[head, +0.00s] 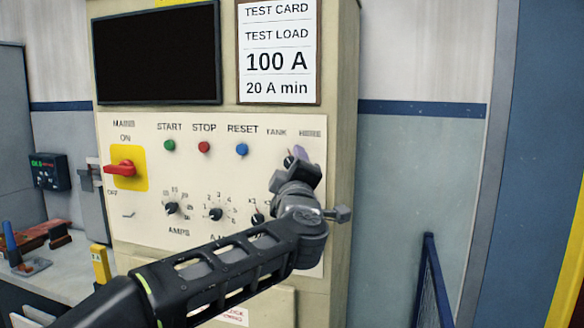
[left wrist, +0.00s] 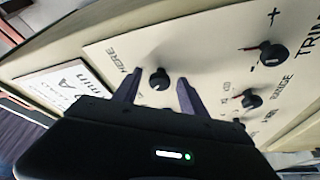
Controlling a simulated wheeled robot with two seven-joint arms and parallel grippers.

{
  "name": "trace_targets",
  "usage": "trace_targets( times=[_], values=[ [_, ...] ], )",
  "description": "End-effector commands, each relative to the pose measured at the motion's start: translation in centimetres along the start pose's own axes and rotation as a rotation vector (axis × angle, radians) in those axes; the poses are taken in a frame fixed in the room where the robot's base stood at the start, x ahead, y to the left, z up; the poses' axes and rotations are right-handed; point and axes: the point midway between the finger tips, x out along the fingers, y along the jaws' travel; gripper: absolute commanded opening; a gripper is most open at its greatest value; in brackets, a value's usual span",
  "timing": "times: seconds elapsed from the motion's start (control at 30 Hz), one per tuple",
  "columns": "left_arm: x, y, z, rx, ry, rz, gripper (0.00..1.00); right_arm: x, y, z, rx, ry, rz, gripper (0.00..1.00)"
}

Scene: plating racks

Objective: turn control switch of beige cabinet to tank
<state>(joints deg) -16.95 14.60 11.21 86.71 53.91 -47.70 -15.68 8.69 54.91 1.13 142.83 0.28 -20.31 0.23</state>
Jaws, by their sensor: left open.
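The beige cabinet (head: 343,130) stands in the middle of the head view. Its control switch (head: 288,161), a small black knob, sits under the labels TANK and HERE, mostly hidden by my left gripper (head: 297,160). In the left wrist view the switch (left wrist: 159,79) shows whole, in the gap between the two fingertips of my left gripper (left wrist: 158,88). The fingers are open, one on each side of the knob, with visible gaps. Which label the knob points to is hard to tell. My right gripper is not in view.
The panel also has a red mains handle (head: 123,168), green, red and blue buttons, and several black dials such as the amps dial (head: 172,208). A range knob (left wrist: 250,98) and a trim knob (left wrist: 271,53) lie close by. A blue rail (head: 430,280) stands right of the cabinet.

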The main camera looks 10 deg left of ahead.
Motion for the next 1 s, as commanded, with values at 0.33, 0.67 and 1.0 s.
trace_targets(
  times=[0.33,0.67,1.0],
  values=[
    [-2.3,-0.2,0.1,0.0,-0.001,0.002,0.5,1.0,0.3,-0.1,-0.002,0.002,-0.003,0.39],
    [-7.2,-0.1,0.1,0.0,-0.001,0.002,0.5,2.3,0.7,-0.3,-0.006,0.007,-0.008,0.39],
    [-7.8,0.0,0.0,0.0,0.0,0.0,0.5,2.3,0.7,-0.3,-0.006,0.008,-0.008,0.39]
  ],
)
